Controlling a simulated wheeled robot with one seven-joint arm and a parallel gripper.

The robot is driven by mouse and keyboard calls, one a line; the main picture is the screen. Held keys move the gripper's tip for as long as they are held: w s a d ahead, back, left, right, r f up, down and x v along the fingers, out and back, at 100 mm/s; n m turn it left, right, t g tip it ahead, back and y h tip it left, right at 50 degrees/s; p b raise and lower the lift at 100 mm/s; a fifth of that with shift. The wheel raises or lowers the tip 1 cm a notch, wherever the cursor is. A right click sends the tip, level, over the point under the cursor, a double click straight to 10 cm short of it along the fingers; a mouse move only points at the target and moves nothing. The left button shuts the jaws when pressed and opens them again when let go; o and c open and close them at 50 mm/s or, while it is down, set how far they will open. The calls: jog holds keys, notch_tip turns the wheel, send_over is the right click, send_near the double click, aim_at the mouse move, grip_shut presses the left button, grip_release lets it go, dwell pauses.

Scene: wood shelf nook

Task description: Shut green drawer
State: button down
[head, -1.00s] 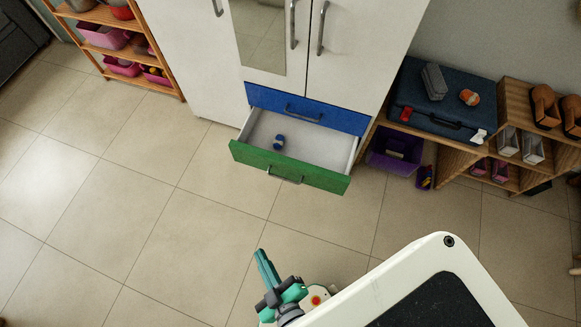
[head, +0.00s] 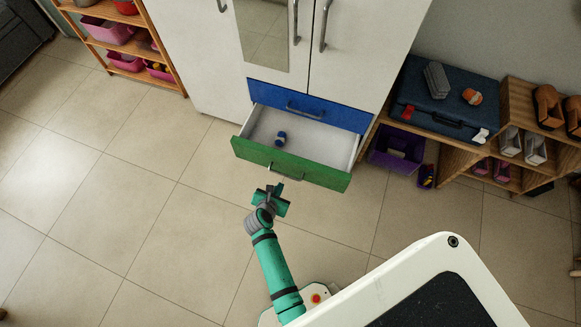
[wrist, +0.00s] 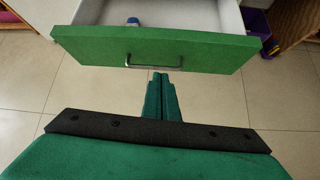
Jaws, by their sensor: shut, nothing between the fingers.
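The green drawer (head: 290,163) is pulled out at the bottom of the white cabinet, below a closed blue drawer (head: 305,107). A small blue and white object (head: 280,138) lies inside it. The drawer has a metal handle (head: 286,173) on its green front, also seen in the wrist view (wrist: 153,62). My gripper (head: 271,188) is just in front of the drawer front, near the handle. In the wrist view, its fingers (wrist: 161,76) are together and empty, pointing at the drawer front just right of the handle's middle. A small gap seems to remain, but contact cannot be told for sure.
A purple bin (head: 397,152) and a low wooden shelf (head: 447,157) with a blue case (head: 440,103) stand right of the drawer. A wooden rack (head: 130,45) with pink bins is at the left. The tiled floor before the cabinet is clear.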

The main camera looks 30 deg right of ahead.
jog(key=w+d, duration=0.1)
send_near(293, 164)
jog(key=f+x, duration=0.1)
jog(key=x, duration=0.3)
jog(key=shift+w+d+r+n+g, duration=0.25)
jog(key=shift+w+d+n+g, duration=0.1)
jog(key=shift+w+n, duration=0.1)
dwell(0.3)
